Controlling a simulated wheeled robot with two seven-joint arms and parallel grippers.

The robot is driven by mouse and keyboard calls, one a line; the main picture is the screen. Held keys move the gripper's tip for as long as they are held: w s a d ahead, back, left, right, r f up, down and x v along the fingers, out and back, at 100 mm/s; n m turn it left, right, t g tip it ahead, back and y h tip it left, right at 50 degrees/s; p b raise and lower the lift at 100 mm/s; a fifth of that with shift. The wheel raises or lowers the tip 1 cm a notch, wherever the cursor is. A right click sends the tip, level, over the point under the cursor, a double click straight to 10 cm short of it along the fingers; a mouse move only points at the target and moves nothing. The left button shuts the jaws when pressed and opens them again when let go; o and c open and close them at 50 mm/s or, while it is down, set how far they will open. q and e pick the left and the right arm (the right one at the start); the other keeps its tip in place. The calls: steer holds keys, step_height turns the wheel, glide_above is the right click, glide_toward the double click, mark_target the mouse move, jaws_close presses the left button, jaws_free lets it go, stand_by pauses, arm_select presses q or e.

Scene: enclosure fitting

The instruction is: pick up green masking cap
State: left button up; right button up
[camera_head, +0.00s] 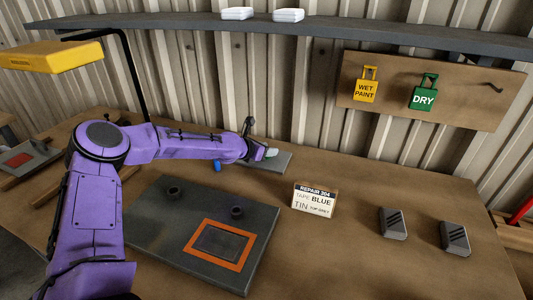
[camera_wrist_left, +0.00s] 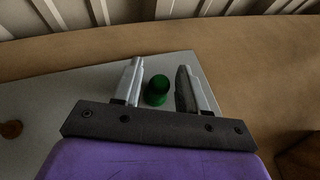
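The green masking cap (camera_wrist_left: 157,90) stands on a grey plate (camera_wrist_left: 75,92), between the two fingers of my left gripper (camera_wrist_left: 159,80) in the left wrist view. The fingers are apart, with a gap visible on each side of the cap. In the head view my left gripper (camera_head: 257,149) is over the grey plate (camera_head: 278,164) at the back of the bench, and only a little of the green cap shows beside it. My right gripper is not in view.
A blue cap (camera_head: 217,165) sits left of the gripper. A dark panel (camera_head: 160,231) with an orange-framed area lies in front. A repair card (camera_head: 314,201) and two grey vented blocks (camera_head: 393,223) (camera_head: 455,238) stand to the right. A shelf (camera_head: 350,30) runs above.

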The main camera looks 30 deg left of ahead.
arm_select(q)
jaws_close()
steer(key=shift+r, duration=0.1)
